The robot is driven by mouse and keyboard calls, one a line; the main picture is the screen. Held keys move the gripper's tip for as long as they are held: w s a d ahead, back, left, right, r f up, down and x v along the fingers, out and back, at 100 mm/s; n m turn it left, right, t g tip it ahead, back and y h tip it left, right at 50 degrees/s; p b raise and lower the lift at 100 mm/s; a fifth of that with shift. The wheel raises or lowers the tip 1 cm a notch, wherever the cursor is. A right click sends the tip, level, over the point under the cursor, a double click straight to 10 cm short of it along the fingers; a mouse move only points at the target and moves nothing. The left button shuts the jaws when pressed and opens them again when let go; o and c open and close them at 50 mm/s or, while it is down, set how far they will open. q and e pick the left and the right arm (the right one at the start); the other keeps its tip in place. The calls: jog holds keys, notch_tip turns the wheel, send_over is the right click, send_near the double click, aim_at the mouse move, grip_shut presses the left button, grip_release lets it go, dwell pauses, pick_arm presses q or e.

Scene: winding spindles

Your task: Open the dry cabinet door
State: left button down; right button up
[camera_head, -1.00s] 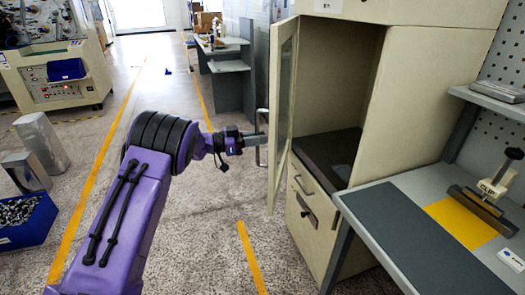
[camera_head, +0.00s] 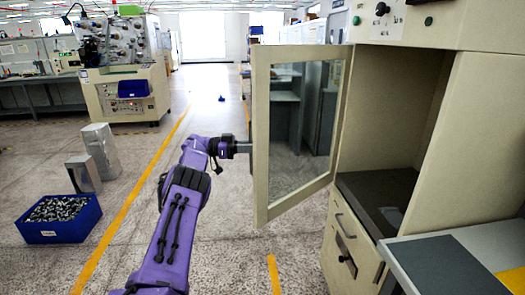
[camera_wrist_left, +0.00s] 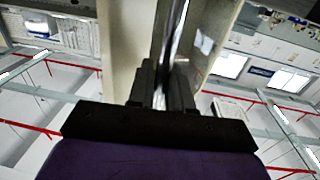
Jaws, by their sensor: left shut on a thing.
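The dry cabinet (camera_head: 470,140) is cream-coloured, with its compartment open and empty-looking inside. Its cream-framed glass door (camera_head: 262,185) stands swung out to the left, well away from the opening. My left gripper (camera_head: 243,147) reaches the door's outer free edge from the left. In the left wrist view the gripper (camera_wrist_left: 165,80) is shut on the metal door handle (camera_wrist_left: 171,35), which runs up between the fingers. In the head view the handle is mostly hidden by the gripper and the door frame. My right gripper is not in view.
A grey-topped bench (camera_head: 440,265) stands at the lower right, close to the cabinet. The floor between bin and door is clear.

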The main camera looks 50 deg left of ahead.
pick_arm(q)
jog(key=shift+a+r, duration=0.1)
dwell(0.3)
jog(key=c, duration=1.2)
grip_release()
jog(key=shift+w, duration=0.2)
